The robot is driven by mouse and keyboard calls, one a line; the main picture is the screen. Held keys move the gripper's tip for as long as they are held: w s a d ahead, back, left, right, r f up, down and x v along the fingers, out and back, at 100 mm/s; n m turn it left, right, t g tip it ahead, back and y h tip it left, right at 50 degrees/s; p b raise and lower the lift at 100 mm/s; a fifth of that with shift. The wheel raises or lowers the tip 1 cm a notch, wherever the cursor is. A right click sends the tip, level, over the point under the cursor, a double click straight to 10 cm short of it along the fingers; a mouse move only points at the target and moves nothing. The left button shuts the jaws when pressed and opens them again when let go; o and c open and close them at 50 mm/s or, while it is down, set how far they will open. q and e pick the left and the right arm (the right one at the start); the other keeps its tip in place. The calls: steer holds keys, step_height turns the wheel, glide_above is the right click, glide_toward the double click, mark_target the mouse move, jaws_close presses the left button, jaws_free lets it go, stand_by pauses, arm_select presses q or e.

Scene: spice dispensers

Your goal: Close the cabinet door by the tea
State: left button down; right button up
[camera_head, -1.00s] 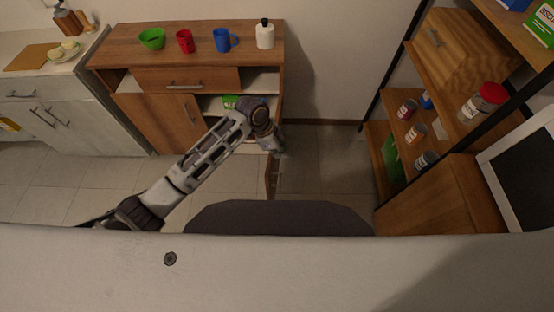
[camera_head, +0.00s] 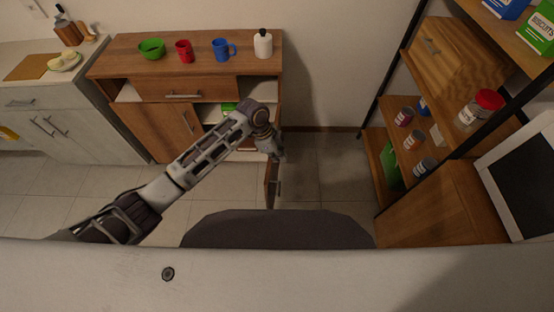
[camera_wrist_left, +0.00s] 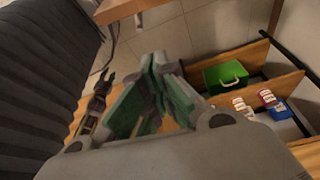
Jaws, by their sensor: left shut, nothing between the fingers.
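The wooden cabinet (camera_head: 112,58) stands at the back left. Its right-hand door (camera_head: 271,182) stands open, swung out toward me and seen nearly edge-on, with a handle on its right face. A green box (camera_head: 228,107), perhaps the tea, shows partly inside, mostly hidden by my arm. My left gripper (camera_head: 277,155) is at the far upper end of this door, on its right side; I cannot tell whether it touches it. Its green-padded fingers (camera_wrist_left: 152,90) are shut and empty in the left wrist view. A dark forked part, apparently my right gripper (camera_wrist_left: 103,85), shows there too.
A green bowl (camera_head: 152,48), red mug (camera_head: 184,49), blue mug (camera_head: 222,49) and white bottle (camera_head: 263,45) stand on the cabinet top. A shelf unit with jars (camera_head: 480,108) stands at right. Floor between cabinet and shelf (camera_head: 325,170) is clear.

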arm_select(q)
steer(key=x, duration=0.9)
steer(key=shift+w+a+f, duration=0.1)
steer(key=shift+a, duration=0.95)
steer(key=shift+w+a+f, duration=0.1)
steer(key=shift+a, duration=0.9)
